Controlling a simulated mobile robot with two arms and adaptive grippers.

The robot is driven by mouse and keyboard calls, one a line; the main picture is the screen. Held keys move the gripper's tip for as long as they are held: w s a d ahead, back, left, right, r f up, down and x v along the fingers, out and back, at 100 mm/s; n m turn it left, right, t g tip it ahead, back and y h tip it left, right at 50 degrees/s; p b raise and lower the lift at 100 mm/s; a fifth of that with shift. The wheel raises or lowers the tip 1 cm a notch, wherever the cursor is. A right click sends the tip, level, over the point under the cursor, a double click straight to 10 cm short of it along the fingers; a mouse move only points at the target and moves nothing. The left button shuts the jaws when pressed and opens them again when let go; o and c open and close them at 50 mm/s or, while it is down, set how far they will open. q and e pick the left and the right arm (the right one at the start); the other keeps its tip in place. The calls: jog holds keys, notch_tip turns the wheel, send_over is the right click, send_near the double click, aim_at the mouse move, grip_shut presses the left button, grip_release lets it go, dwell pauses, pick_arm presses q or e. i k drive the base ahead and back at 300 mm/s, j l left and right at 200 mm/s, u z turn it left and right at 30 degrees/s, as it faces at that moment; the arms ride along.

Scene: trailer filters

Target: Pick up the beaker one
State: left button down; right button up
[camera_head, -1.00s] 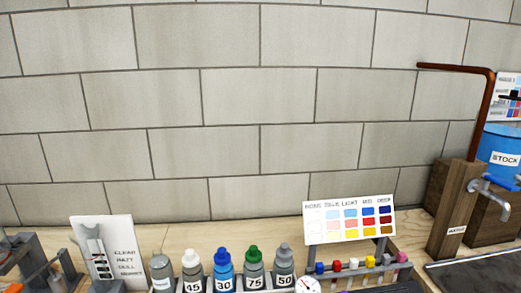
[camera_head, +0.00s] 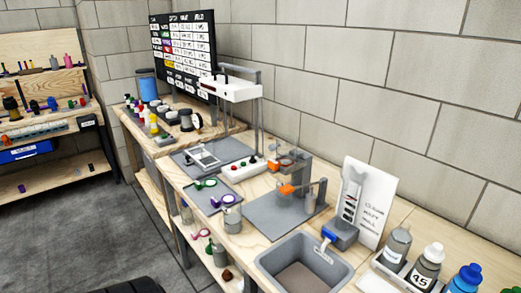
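No vessel in the camera_head view carries a label that I can read as beaker one. A small clear-grey vessel (camera_head: 232,218) stands upright at the front edge of the bench, left of the grey basin. A smaller vessel (camera_head: 186,213) shows below the bench edge to its left. A glass-like piece (camera_head: 285,160) sits at the grey stand with orange parts (camera_head: 287,188). Neither of my grippers is in view.
The wooden bench (camera_head: 261,233) runs along the block wall. On it are a grey basin (camera_head: 304,264), a white card (camera_head: 365,200), bottles including one marked 45 (camera_head: 427,265), and a white tall frame (camera_head: 232,90). Shelves (camera_head: 38,130) stand at far left. Grey floor (camera_head: 70,215) is open.

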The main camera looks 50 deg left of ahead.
aim_at(231, 204)
jog(key=u, duration=1.5)
